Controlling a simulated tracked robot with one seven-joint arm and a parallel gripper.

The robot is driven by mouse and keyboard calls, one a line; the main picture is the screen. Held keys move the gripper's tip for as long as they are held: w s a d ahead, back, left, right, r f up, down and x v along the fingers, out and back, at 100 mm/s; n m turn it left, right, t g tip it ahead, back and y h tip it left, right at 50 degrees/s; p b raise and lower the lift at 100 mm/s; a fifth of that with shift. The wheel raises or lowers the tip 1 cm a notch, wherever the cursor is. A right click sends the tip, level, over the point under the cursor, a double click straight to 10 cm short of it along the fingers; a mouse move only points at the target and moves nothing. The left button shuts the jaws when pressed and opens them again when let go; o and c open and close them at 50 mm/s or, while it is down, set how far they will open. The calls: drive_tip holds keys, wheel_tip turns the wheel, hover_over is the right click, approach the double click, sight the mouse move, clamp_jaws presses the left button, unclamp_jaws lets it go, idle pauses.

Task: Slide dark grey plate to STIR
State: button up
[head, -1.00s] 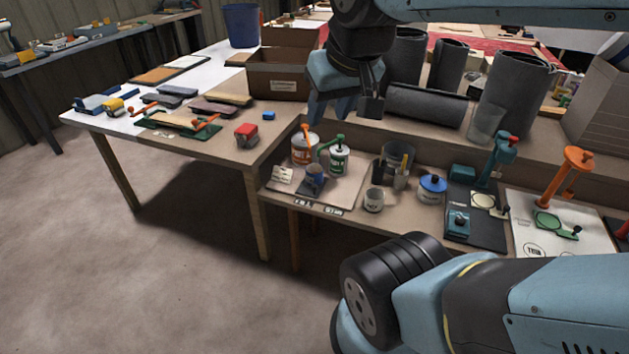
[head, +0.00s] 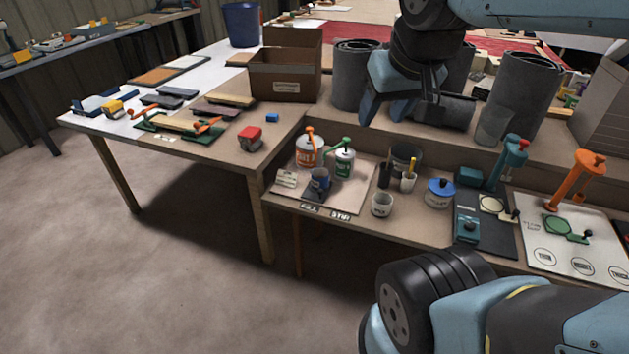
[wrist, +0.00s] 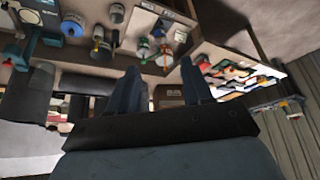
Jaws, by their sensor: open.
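A small dark grey plate (head: 314,195) lies on the light pinkish board (head: 350,198) on the low bench, with a dark blue cup (head: 320,179) standing on or against it. At the board's front edge are two small labels; the right one (head: 340,215) seems to read STIR, the left one (head: 310,207) is too small to read. My gripper (head: 385,112) is open and empty, up and behind the board to the right, apart from the plate. Its two fingers also show spread in the wrist view (wrist: 160,88), where the board (wrist: 165,14) appears at the top.
On the board stand an orange-topped can (head: 309,152) and a green-topped can (head: 344,163). Dark rolls (head: 525,92) and a cardboard box (head: 285,80) are behind.

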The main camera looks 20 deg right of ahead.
drive_tip(key=w+d+f, duration=0.1)
drive_tip(key=w+f, duration=0.3)
drive_tip(key=w, duration=0.7)
drive_tip(key=n+g, duration=0.1)
drive_tip(key=n, duration=0.1)
hover_over(321, 190)
drive_tip(key=s, duration=0.6)
wheel_tip(321, 190, down, 32)
drive_tip(key=shift+y, duration=0.3)
drive_tip(key=shift+d+x, duration=0.2)
drive_tip(key=shift+x, duration=3.45)
drive_tip(key=shift+d+x, duration=0.15)
drive_tip(key=shift+x, duration=3.45)
clamp_jaws()
